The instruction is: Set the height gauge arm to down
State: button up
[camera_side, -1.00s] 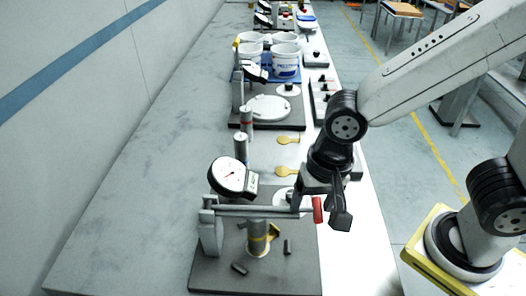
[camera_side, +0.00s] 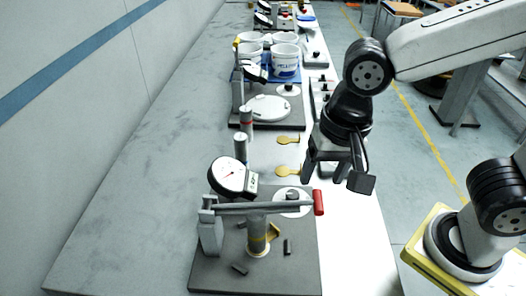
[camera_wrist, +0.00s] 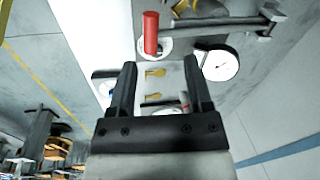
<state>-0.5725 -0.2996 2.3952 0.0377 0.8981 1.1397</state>
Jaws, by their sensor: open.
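The height gauge stands on a dark grey base plate (camera_side: 210,278) at the front of the bench. Its arm (camera_side: 262,208) lies about level, running right from a grey post (camera_side: 210,235) to a red grip (camera_side: 318,202). A round dial (camera_side: 232,176) sits just behind it. A pale cylinder with a yellow band (camera_side: 257,236) stands under the arm. My gripper (camera_side: 338,182) is open and empty, above and a little right of the red grip, not touching it. In the wrist view the red grip (camera_wrist: 151,33) lies ahead of the open fingers (camera_wrist: 160,75), with the dial (camera_wrist: 220,64) to its right.
Two small dark pieces (camera_side: 287,247) lie on the plate. Yellow paddle-shaped pieces (camera_side: 288,171) lie farther back on the bench. Beyond them are a second plate with a white disc (camera_side: 268,108) and several white tubs (camera_side: 285,62). The bench's left side is clear.

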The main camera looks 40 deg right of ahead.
jog(key=c, duration=0.7)
jog(key=shift+n, duration=0.4)
grip_shut()
jog(key=n, duration=0.2)
jog(key=r+n, duration=0.1)
jog(key=n, duration=0.1)
jog(key=shift+w+a+r+g, duration=0.1)
jog(key=shift+w+a+g, duration=0.2)
jog(key=shift+w+a, duration=0.05)
jog(key=n, duration=0.3)
jog(key=r+n+h, duration=0.1)
jog(key=shift+w+a+r+g, duration=0.1)
jog(key=shift+w+a+g, duration=0.15)
jog(key=shift+w+g, duration=0.05)
notch_tip(320, 180, up, 7)
jog(key=w+a+n+g+h, duration=0.1)
jog(key=n, duration=1.1)
jog(key=w+a+n+g+h, duration=0.1)
jog(key=n, duration=1.2)
jog(key=shift+w+a+g+h, duration=0.3)
jog(key=shift+w+a+h, duration=0.05)
jog(key=shift+a+h, duration=0.05)
